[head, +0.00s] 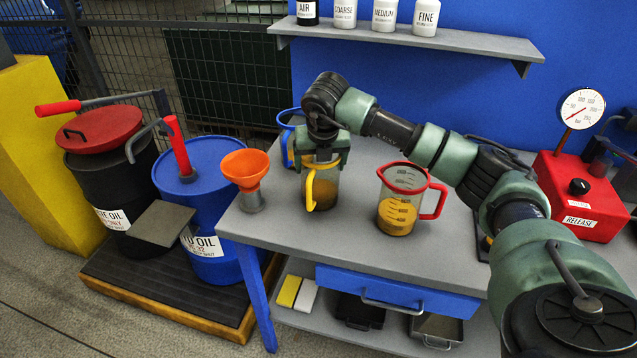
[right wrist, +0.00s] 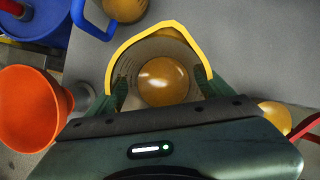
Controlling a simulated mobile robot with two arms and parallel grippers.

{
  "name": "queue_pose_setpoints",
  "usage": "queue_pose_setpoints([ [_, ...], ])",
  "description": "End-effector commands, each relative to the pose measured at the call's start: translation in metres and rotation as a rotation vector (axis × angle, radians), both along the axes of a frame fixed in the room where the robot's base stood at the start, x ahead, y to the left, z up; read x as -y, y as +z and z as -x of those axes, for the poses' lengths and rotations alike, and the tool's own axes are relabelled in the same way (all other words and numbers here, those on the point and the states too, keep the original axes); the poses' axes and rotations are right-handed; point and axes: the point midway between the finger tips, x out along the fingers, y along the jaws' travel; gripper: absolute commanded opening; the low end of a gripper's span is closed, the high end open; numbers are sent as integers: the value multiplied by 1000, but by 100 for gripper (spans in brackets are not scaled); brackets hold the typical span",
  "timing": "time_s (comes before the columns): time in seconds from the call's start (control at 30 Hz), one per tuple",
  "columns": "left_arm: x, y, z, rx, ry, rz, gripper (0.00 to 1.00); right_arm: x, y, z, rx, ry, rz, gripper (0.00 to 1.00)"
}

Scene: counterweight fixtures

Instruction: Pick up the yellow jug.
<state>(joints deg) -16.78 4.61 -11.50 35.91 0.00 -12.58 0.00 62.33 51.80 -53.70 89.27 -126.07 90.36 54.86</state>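The yellow jug (head: 322,194) is a clear measuring jug with a yellow rim and handle and amber liquid at the bottom. It appears upright on the grey bench, its upper part hidden by my right gripper (head: 322,158). The right wrist view looks down into the jug (right wrist: 165,27) past its yellow rim. The fingers of my right gripper (right wrist: 160,85) are spread, one at each side of the jug. I cannot tell whether they press on its wall. My left gripper is not in view.
A red-rimmed jug (head: 397,212) stands to the right and a blue-handled jug (head: 287,140) behind. An orange funnel (head: 246,168) is close on the left. A red gauge unit (head: 580,195) is at the right. A shelf (head: 440,39) with several bottles hangs above the bench (head: 350,245).

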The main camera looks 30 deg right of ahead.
Motion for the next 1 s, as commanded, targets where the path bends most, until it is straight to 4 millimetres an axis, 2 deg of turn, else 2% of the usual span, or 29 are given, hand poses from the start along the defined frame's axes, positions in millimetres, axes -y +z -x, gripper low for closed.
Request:
queue_pose_setpoints([
  [0.03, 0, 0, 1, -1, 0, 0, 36, 0, 0, 0, 0, 0, 1, 61],
  [0.2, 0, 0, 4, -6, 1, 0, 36, 0, 0, 0, 0, 0, 1, 14],
  [0.23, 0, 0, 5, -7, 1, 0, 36, 0, 1, 0, 1, -1, 0, 9],
  [0.67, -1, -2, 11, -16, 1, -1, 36, 0, 5, 0, 2, -1, 1, 9],
  [1.0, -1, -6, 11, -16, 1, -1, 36, 0, 30, -1, 5, 0, -1, 9],
])
